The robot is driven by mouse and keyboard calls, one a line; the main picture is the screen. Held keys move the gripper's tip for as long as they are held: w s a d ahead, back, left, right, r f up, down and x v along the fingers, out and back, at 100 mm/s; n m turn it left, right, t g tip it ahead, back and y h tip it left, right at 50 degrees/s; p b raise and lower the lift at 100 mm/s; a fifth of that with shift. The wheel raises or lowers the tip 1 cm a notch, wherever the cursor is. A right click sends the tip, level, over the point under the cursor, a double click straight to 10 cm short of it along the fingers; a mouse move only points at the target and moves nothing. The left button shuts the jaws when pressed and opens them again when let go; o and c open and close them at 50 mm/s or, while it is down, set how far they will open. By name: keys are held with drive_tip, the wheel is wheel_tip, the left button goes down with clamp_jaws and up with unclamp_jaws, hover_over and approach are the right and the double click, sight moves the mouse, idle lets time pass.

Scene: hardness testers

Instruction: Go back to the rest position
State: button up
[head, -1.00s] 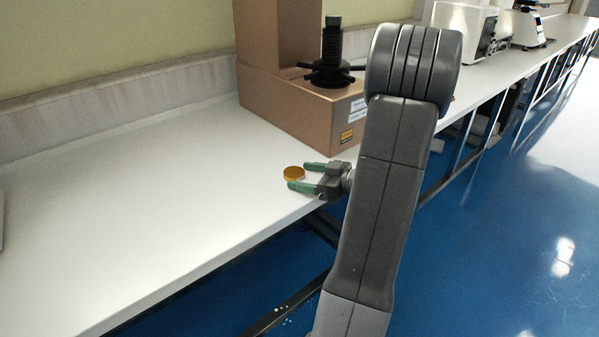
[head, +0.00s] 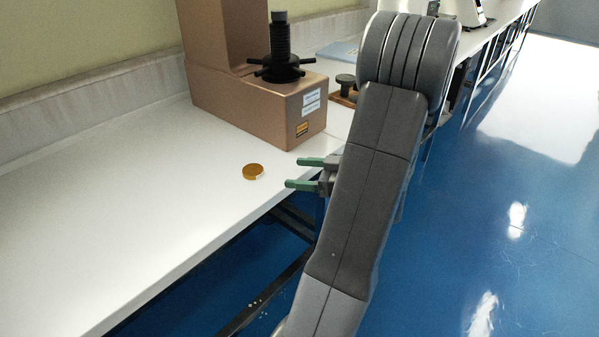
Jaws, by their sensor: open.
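My gripper (head: 300,173) is in the head view, near the front edge of the white bench. Its two green fingers are apart and point left, with nothing between them. A small round gold disc (head: 253,172) lies flat on the bench, a short way left of the fingertips and apart from them. My arm hides part of the bench edge and whatever is behind it.
A bronze-coloured hardness tester (head: 255,110) with a black spindle stands behind the gripper. A small dark-topped object (head: 345,88) is right of it. The white bench (head: 120,215) is clear at left. Blue floor (head: 500,240) is open at right.

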sight(258, 171)
drive_tip(key=b+x, duration=0.2)
drive_tip(key=x, duration=0.9)
drive_tip(key=shift+a, duration=0.25)
drive_tip(key=shift+w+a+f, duration=0.1)
drive_tip(key=shift+a+f, duration=0.1)
